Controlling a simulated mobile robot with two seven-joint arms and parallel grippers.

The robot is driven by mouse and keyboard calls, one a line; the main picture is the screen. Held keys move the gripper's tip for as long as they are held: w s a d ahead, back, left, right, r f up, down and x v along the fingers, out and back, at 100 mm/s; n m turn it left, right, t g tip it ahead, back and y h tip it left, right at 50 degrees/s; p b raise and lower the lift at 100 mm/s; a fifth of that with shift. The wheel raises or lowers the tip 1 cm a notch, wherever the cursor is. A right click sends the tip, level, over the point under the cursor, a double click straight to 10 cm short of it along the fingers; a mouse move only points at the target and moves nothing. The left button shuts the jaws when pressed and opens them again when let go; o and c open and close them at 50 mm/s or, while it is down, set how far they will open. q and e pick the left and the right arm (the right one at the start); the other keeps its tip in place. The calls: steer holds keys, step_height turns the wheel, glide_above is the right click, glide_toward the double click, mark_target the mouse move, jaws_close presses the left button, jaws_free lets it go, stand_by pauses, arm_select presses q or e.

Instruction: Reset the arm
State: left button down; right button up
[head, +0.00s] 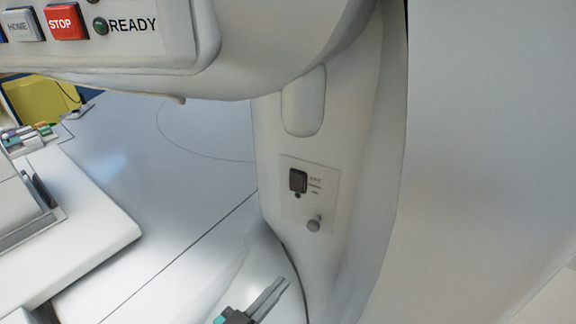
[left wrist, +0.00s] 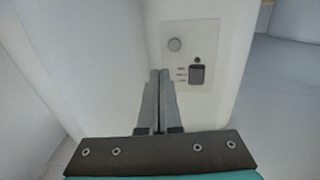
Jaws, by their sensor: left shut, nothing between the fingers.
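A white machine column (head: 345,150) carries a small panel (head: 312,205) with a black rocker switch (head: 298,181) and a grey round knob (head: 314,223) below it. My left gripper (head: 276,289) is at the bottom of the head view, below the panel and apart from it. Its two fingers are together with nothing between them. My right gripper is in neither view.
Above hangs a white housing with a HOME button (head: 18,25), a red STOP button (head: 66,22) and a green READY light (head: 101,26). A white table (head: 85,235) stands at the left, with small coloured items (head: 28,136) behind it. Grey floor lies between table and column.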

arm_select(q)
steer(key=s+a+f+n+g+y, duration=0.4)
steer(key=a+g+y, duration=0.1)
steer(key=a+y, duration=0.3)
steer(key=s+a+n+g+y, duration=0.1)
steer(key=s+a+g+y, duration=0.35)
steer(key=s, duration=0.75)
step_height(320, 180, down, 26)
steer(key=s+g+h+b, duration=0.2)
steer(key=s+g+b, duration=0.1)
steer(key=s+a+f+b, duration=0.1)
steer(key=s+f, duration=0.6)
steer(key=s+a+f+b, duration=0.1)
steer(key=s+a+f, duration=0.1)
steer(key=s+f, duration=0.5)
steer(key=shift+s+a+f+g, duration=0.15)
steer(key=shift+a+f+g, duration=0.1)
steer(key=shift+f+g, duration=0.2)
